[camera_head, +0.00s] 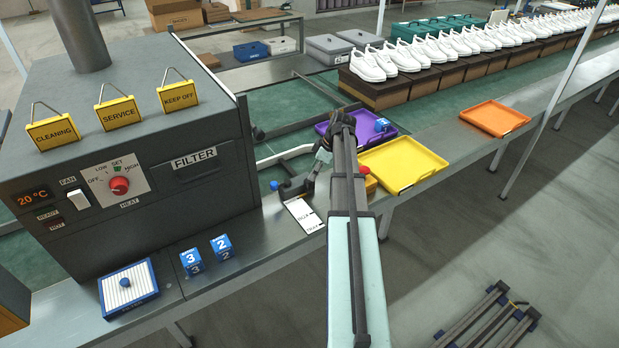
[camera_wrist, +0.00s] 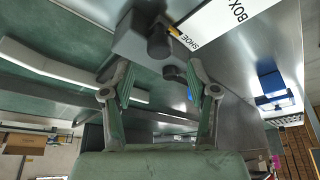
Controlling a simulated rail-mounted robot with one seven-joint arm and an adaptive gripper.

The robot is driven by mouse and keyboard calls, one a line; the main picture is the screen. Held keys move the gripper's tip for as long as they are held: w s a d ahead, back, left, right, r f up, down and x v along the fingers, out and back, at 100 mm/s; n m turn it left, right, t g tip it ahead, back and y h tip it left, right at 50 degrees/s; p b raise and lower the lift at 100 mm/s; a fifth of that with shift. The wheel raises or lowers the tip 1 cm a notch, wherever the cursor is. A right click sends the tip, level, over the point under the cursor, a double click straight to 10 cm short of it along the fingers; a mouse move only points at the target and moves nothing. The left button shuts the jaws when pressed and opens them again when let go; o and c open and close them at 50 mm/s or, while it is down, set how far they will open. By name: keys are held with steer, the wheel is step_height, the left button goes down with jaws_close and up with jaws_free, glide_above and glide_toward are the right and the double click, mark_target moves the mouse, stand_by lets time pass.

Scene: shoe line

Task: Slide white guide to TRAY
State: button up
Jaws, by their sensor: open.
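The white guide (camera_head: 285,156) is a curved white rail on the green belt, left of my arm in the head view. It also crosses the left of the wrist view (camera_wrist: 45,66). A dark grey block with a round knob (camera_wrist: 140,38) sits beyond my fingers in the wrist view. A small yellow mark on it lies by the word SHOE on a white label plate (camera_wrist: 228,32), which also reads BOX. The plate (camera_head: 303,214) also shows in the head view. My gripper (camera_wrist: 160,91) is open, with nothing seen between its fingers. My arm partly hides this area in the head view.
The grey filter machine (camera_head: 205,205) stands left. Blue numbered blocks (camera_head: 221,245) and a blue-rimmed pad (camera_head: 130,300) lie on the front ledge. White shoes (camera_head: 375,64) line the back.

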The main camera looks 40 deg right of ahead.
steer(key=p+x, duration=0.1)
steer(key=x, duration=0.4)
steer(key=shift+w+f, duration=0.15)
steer(key=shift+f, duration=0.15)
